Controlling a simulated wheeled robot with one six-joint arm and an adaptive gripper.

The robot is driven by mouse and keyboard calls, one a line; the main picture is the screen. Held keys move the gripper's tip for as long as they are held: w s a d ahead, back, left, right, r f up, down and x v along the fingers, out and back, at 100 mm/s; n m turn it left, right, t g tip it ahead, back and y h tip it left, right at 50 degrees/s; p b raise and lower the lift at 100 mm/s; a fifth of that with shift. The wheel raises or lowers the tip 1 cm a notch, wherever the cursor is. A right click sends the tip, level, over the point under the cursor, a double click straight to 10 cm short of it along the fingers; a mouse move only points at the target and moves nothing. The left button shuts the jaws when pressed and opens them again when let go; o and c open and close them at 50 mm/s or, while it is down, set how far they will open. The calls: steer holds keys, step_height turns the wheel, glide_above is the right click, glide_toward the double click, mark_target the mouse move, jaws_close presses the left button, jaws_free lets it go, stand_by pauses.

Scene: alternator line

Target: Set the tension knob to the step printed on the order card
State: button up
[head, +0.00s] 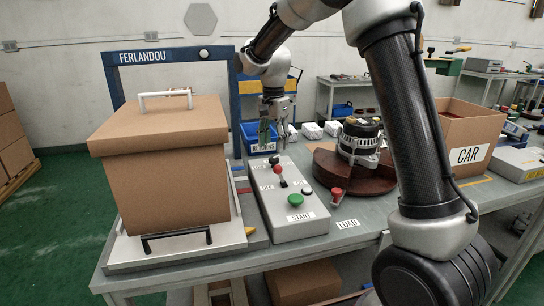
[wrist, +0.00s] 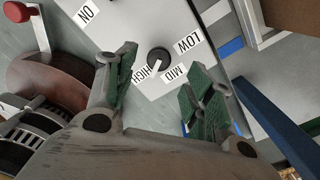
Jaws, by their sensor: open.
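The tension knob (wrist: 159,59) is a round black knob on the pale control panel (wrist: 126,25). Labels LOW (wrist: 187,40), MID (wrist: 173,72) and HIGH (wrist: 151,72) lie around it. I cannot clearly tell which label its pointer faces. My gripper (wrist: 163,90) is open and empty, its green-padded fingers on either side of the knob's line of sight and apart from it. In the head view my gripper (head: 273,131) hangs above the far end of the panel. I cannot make out an order card.
An alternator (head: 360,140) sits on a brown round table at right. A blue RETURNS bin (head: 250,128) is behind. The green START button (head: 295,200) is at the panel's near end.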

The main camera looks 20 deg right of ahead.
mark_target(274, 158)
step_height(274, 158, down, 5)
steer(key=shift+f, duration=0.2)
steer(key=shift+c, duration=0.2)
steer(key=c, duration=1)
